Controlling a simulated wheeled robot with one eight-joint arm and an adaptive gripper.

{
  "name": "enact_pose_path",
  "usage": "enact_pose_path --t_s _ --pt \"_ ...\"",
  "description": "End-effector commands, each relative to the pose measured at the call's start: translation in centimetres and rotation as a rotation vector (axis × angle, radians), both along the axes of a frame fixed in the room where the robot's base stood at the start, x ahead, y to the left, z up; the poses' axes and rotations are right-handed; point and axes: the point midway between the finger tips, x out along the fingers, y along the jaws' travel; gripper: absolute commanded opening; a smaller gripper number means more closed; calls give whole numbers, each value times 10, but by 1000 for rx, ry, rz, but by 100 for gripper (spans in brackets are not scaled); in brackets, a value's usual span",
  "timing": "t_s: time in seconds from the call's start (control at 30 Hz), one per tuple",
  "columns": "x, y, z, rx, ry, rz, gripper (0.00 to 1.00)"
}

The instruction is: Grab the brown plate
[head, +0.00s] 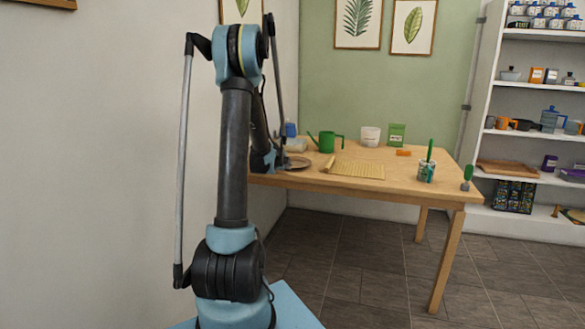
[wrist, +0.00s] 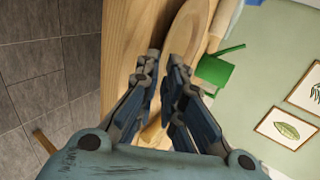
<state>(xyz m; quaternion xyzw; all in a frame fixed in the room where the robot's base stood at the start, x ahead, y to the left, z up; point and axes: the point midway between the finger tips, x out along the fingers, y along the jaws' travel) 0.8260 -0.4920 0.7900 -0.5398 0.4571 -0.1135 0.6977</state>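The brown plate (head: 297,163) lies at the left end of the wooden table in the head view, partly hidden by my arm. In the wrist view the plate (wrist: 187,35) is a long brown oval just beyond my fingertips. My gripper (wrist: 163,65) is open with a narrow gap. The plate's near rim appears to reach to or between the fingertips; I cannot tell whether they touch it. In the head view my gripper is at the plate's left side, mostly hidden behind the arm.
On the table (head: 400,184) stand a green watering can (head: 327,142), a white pot (head: 370,136), a green packet (head: 397,134), a rolled-out mat (head: 356,170) and a tool cup (head: 427,170). The watering can is close behind the plate. A wall is at left, shelves at right.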

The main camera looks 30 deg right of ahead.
Motion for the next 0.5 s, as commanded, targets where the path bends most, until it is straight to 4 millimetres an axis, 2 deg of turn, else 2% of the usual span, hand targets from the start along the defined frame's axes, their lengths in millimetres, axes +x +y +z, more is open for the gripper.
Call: enact_pose_path --t_s 0.2,0.5 --pt "15 -19 -12 0 0 -1 8" --pt "25 -31 -22 0 0 0 8"
